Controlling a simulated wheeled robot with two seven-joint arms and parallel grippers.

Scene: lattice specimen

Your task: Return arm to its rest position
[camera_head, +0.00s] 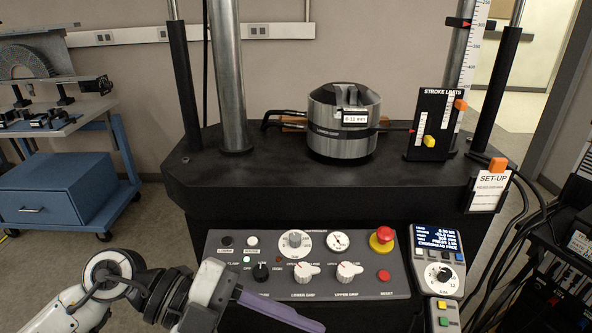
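My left arm (150,285) comes in from the lower left, with white and black links. My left gripper (275,313) is low in the picture, in front of the control panel (222,268) and overlapping its lower left part. A long purple piece extends from it to the lower right; I cannot tell whether this is a finger or something held. The fingertips are not clear enough to show whether it is open or shut. My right arm and gripper are not in view.
The panel has knobs and a red emergency button (382,238). A handheld controller (440,262) stands to its right. Behind is a black testing machine base (240,178) with columns and a metal grip (343,140). A blue cart (62,195) stands left; cables hang right.

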